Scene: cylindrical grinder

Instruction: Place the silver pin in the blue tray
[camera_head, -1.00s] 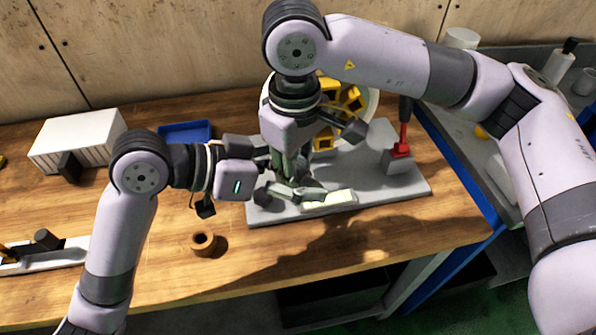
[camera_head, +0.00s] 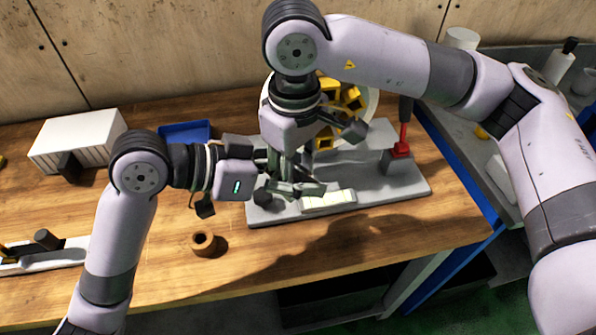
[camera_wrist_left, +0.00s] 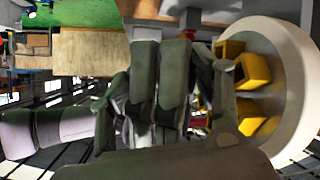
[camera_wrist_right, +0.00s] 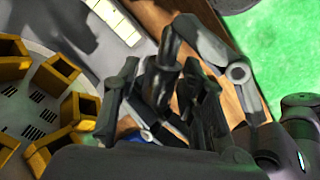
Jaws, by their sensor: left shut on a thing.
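The blue tray (camera_head: 183,132) lies on the wooden bench at the back, left of the grey fixture plate. My left gripper (camera_head: 297,188) reaches in from the left, low over the plate's left part. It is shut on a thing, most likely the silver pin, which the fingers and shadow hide. My right gripper (camera_head: 287,165) points down at the same spot, and the two grippers' fingers overlap in the head view. In the right wrist view, dark fingers (camera_wrist_right: 180,85) crowd together, and I cannot tell whether the right one is open or shut.
A white round dish with yellow blocks (camera_head: 352,98) stands behind the grippers. The grey plate (camera_head: 375,195) carries a red clamp (camera_head: 401,150). A brown ring (camera_head: 203,243) lies on the bench front. A white ribbed box (camera_head: 78,140) stands left of the tray.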

